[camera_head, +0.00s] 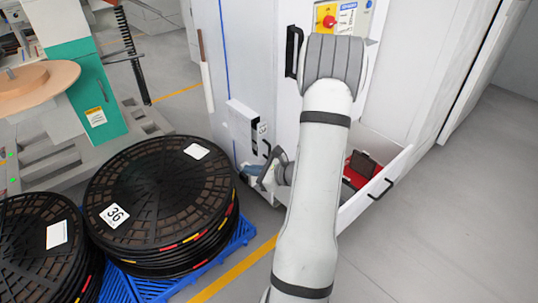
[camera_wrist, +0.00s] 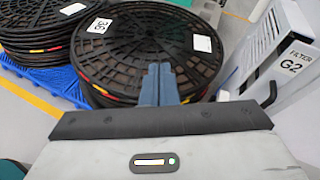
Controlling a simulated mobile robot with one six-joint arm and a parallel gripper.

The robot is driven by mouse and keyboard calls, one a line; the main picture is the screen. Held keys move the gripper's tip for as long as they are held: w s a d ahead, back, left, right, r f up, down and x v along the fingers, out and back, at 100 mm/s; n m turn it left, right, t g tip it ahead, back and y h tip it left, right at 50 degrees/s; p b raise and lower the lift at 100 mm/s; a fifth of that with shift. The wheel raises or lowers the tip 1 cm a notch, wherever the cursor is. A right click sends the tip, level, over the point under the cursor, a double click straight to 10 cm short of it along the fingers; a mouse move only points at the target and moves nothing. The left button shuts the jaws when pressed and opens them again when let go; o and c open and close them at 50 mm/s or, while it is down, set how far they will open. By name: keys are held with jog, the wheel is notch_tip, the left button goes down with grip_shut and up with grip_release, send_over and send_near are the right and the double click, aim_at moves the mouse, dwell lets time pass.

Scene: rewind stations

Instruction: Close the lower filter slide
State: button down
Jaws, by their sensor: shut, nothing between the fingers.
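A white filter slide lettered FILTER G2 (camera_wrist: 292,58) is at the right of the wrist view, with a black handle (camera_wrist: 268,95) low on it. In the head view a white slide housing (camera_head: 241,118) stands out from the cabinet's left side; I cannot tell how far any slide is pulled out. My gripper (camera_head: 252,170) is low beside the cabinet, just below that housing, partly hidden by my arm. In the wrist view its blue-grey fingers (camera_wrist: 158,84) are together and empty, left of the handle and apart from it.
Stacked black reels (camera_head: 160,190) on a blue pallet (camera_head: 240,232) stand left of my gripper. An open white drawer (camera_head: 400,165) with red contents juts from the cabinet, right of my arm. Grey floor (camera_head: 450,240) is clear at the right.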

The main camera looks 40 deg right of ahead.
jog(key=s+d+f+m+t+h, duration=0.1)
jog(key=s+d+f+m+h, duration=0.1)
jog(key=d+f+m+h, duration=0.35)
jog(key=s+d+f+m+t+h, duration=0.1)
jog(key=s+d+f+m+h, duration=0.15)
jog(key=d, duration=0.65)
jog(key=r+b+x, duration=0.1)
jog(key=b+x, duration=0.3)
jog(key=x, duration=0.9)
jog(key=shift+w+m+g, duration=0.3)
jog(key=shift+w+m, duration=0.1)
jog(key=shift+w, duration=0.15)
